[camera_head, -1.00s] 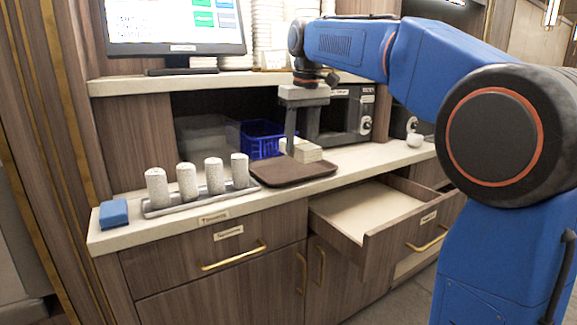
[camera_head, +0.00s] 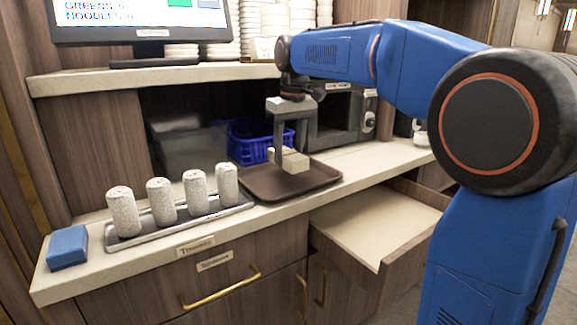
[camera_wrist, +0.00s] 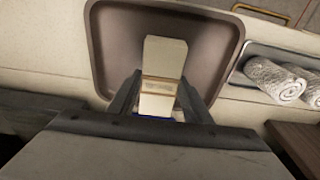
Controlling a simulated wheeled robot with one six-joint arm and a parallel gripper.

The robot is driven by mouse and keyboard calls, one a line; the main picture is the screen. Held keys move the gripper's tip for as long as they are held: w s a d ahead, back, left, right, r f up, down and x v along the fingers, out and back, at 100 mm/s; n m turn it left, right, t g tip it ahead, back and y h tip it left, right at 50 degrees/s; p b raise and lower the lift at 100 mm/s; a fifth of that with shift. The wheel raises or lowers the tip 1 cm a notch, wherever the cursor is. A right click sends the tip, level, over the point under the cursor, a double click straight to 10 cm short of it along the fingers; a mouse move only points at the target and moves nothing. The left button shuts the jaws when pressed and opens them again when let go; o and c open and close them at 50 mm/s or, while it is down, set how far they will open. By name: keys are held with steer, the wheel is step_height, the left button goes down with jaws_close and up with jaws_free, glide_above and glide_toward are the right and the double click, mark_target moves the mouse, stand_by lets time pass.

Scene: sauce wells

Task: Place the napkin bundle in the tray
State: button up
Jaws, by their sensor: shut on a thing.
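The napkin bundle (camera_head: 291,160) is a small cream block with a tan band. It shows between my fingers in the wrist view (camera_wrist: 163,75). My gripper (camera_head: 287,156) points down and is shut on the bundle. The brown tray (camera_head: 262,190) lies on the counter directly below, and the bundle is over its inner area. I cannot tell whether the bundle touches the tray floor. The tray also fills the middle of the wrist view (camera_wrist: 112,45).
Several rolled towels (camera_head: 160,200) stand on a metal tray (camera_head: 153,228) left of the brown tray. A blue sponge-like block (camera_head: 67,247) lies at the counter's left end. A blue basket (camera_head: 250,142) is behind. An open drawer (camera_head: 375,225) juts out at front right.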

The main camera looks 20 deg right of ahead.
mark_target(289, 165)
steer(key=shift+f, duration=2.15)
steer(key=shift+f, duration=0.1)
steer(key=o, duration=1.1)
steer(key=shift+c, duration=0.2)
steer(key=r, duration=0.4)
steer(key=s+r, duration=0.1)
steer(key=r, duration=0.7)
steer(key=shift+s+d, duration=0.2)
steer(key=shift+d, duration=0.05)
